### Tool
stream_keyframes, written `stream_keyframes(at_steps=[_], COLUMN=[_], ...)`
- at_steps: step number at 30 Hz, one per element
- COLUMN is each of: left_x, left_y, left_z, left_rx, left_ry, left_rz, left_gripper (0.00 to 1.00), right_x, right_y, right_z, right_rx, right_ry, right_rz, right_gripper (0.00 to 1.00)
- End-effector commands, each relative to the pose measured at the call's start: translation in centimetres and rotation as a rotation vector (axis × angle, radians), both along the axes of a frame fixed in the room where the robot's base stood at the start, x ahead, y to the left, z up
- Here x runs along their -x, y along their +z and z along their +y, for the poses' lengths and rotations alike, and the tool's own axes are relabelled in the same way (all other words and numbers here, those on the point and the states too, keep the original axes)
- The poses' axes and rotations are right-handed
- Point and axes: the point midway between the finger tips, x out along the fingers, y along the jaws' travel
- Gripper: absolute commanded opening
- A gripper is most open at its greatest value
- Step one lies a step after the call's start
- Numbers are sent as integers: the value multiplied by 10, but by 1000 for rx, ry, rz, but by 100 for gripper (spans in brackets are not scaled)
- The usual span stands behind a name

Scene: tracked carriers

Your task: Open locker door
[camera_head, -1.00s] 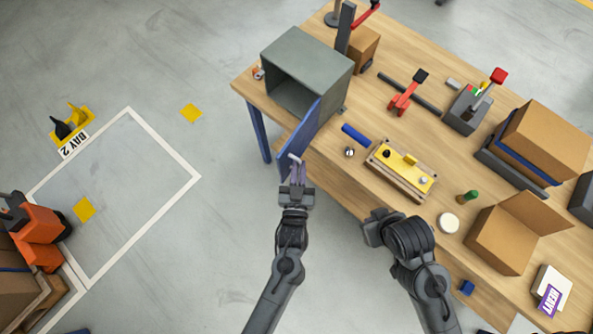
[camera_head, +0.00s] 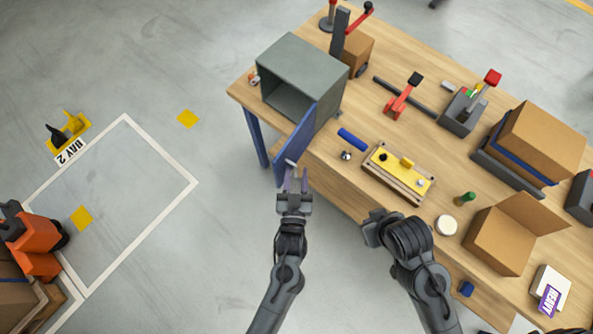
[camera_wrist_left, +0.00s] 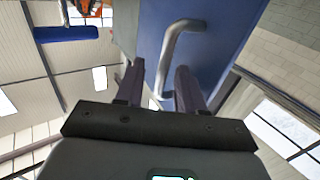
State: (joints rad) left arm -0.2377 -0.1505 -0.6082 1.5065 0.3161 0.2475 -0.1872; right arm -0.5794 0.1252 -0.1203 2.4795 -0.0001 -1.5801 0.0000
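The grey locker (camera_head: 301,72) stands on the left end of the wooden table, its dark inside showing. Its blue door (camera_head: 296,144) stands swung open toward me, past the table edge. In the left wrist view the blue door (camera_wrist_left: 222,25) carries a silver bar handle (camera_wrist_left: 172,52). My left gripper (camera_head: 294,178) is at the door's near end. In the left wrist view the fingers (camera_wrist_left: 160,85) are apart, with the handle's lower end showing between them; I cannot tell whether they touch it. My right gripper (camera_head: 374,229) hovers by the table's front edge; its fingertips are not clear.
On the table (camera_head: 372,110) are a blue cylinder (camera_head: 352,139), a yellow-topped fixture (camera_head: 399,172), a red-handled clamp (camera_head: 403,96) and an open cardboard box (camera_head: 499,241). Clear floor lies left of the door, with a white-outlined bay (camera_head: 120,210) further left.

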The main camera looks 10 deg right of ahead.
Motion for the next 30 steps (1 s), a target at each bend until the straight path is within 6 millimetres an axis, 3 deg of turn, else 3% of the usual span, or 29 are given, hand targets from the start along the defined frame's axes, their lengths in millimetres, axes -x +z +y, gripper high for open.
stream_keyframes(at_steps=[15,21,30], left_x=[79,90,91], left_y=[-1,0,0], left_z=[21,24,24], left_rx=[-2,-1,0], left_ry=[-1,-1,-1], left_rz=[4,2,1], left_gripper=[38,38,38], right_x=[0,0,0], right_y=[5,6,6], right_z=[1,2,2], right_rx=[-3,-7,-9], right_ry=[-2,-5,-6], right_rz=[0,1,0], right_gripper=[0,0,0])
